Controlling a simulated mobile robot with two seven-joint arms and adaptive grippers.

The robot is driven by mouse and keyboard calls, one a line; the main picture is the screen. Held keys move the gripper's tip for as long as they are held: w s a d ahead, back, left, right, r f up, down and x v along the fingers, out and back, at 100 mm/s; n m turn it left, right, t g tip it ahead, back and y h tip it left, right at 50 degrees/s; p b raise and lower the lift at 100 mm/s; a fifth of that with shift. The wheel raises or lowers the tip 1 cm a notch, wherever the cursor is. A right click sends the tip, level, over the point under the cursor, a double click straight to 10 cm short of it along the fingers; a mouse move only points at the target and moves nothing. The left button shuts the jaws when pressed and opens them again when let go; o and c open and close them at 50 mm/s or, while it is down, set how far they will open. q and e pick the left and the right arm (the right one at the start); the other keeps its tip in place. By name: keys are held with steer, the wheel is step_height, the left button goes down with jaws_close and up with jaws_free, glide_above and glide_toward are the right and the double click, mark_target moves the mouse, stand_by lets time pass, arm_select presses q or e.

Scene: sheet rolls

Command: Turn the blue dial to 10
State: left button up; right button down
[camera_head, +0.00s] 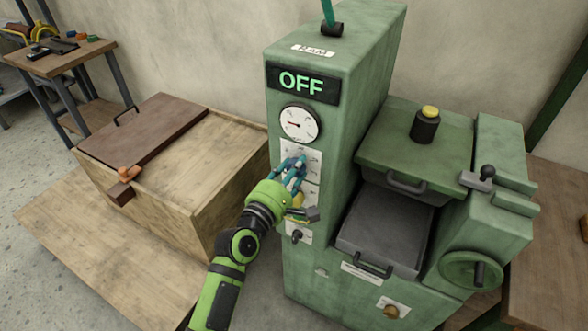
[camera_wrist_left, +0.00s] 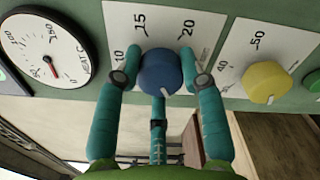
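The blue dial (camera_wrist_left: 160,72) is on a white plate with the marks 10, 15 and 20 in the left wrist view. Its white mark is on the lower side in that view, away from these numbers. My left gripper (camera_wrist_left: 162,52) has teal fingers on both sides of the dial, close against it, and a third finger below it. In the head view my left gripper (camera_head: 290,165) is at the front panel of the green machine (camera_head: 345,130) and hides the dial. My right gripper is not in view.
A yellow dial (camera_wrist_left: 265,82) sits close to the right of the fingers in the wrist view. A round gauge (camera_head: 299,123) and a display reading OFF (camera_head: 302,83) are above my gripper. A wooden crate (camera_head: 215,165) stands left. A handwheel (camera_head: 470,270) sticks out right.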

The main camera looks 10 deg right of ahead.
arm_select(q)
steer(key=shift+r+m, duration=0.1)
steer(key=shift+m, duration=0.3)
steer(key=m+p, duration=0.1)
steer(key=m, duration=0.4)
steer(key=shift+d+m, duration=0.1)
steer(key=shift+m, duration=0.2)
steer(key=m+p, duration=0.1)
steer(key=m, duration=0.7)
steer(key=m+p, duration=0.1)
steer(key=m, duration=0.2)
steer(key=shift+s+f+m, duration=0.1)
steer(key=shift+f+m, duration=0.1)
steer(key=shift+m, duration=0.2)
steer(key=m, duration=0.5)
steer(key=shift+f+m+p, duration=0.2)
steer(key=shift+m+p, duration=0.1)
steer(key=shift+f, duration=0.1)
